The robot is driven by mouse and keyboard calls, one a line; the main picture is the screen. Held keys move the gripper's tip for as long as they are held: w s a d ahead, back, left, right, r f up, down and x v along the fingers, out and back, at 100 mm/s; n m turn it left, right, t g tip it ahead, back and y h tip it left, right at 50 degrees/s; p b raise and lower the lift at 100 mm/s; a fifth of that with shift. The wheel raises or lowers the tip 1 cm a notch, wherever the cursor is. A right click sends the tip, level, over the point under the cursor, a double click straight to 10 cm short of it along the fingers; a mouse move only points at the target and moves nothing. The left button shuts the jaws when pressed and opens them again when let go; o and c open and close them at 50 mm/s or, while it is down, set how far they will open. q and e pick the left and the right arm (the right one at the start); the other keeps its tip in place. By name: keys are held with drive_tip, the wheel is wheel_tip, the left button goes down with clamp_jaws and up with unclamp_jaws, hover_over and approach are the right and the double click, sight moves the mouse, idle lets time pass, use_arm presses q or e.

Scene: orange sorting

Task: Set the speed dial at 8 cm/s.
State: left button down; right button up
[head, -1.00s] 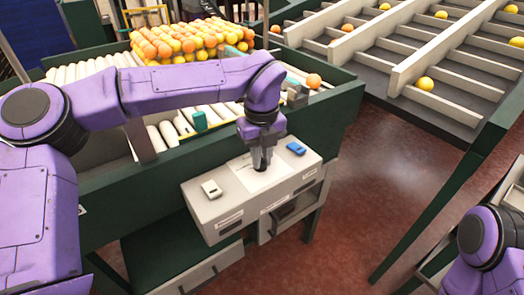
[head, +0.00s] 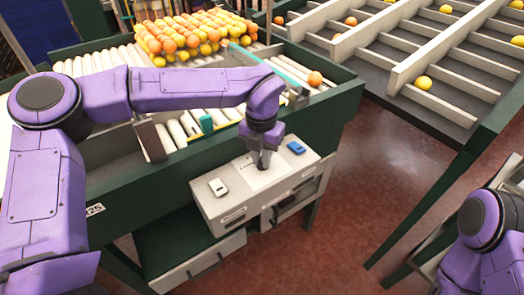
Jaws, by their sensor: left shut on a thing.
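My left gripper (head: 264,160) points down at the middle of the grey control box (head: 225,205). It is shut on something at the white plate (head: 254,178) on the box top. That is where the speed dial seems to be, but the fingers hide it, and I cannot read its setting.
Behind the box runs a green-sided roller conveyor (head: 318,118) with a heap of oranges (head: 190,38) at its far end. A single orange (head: 315,78) lies near its right end. Sloping sorting lanes (head: 405,65) stand at the upper right. Red floor (head: 350,170) lies open between.

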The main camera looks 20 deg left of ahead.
use_arm(q)
drive_tip(key=shift+s+f+m, duration=0.15)
drive_tip(key=shift+f+m, duration=0.05)
drive_tip(key=shift+m, duration=0.2)
drive_tip(key=c, duration=1.1)
unclamp_jaws()
drive_tip(key=shift+r, duration=0.1)
drive_tip(key=shift+r, duration=0.1)
drive_tip(key=shift+r, duration=0.35)
drive_tip(key=shift+r+b, duration=0.8)
drive_tip(key=shift+r, duration=4)
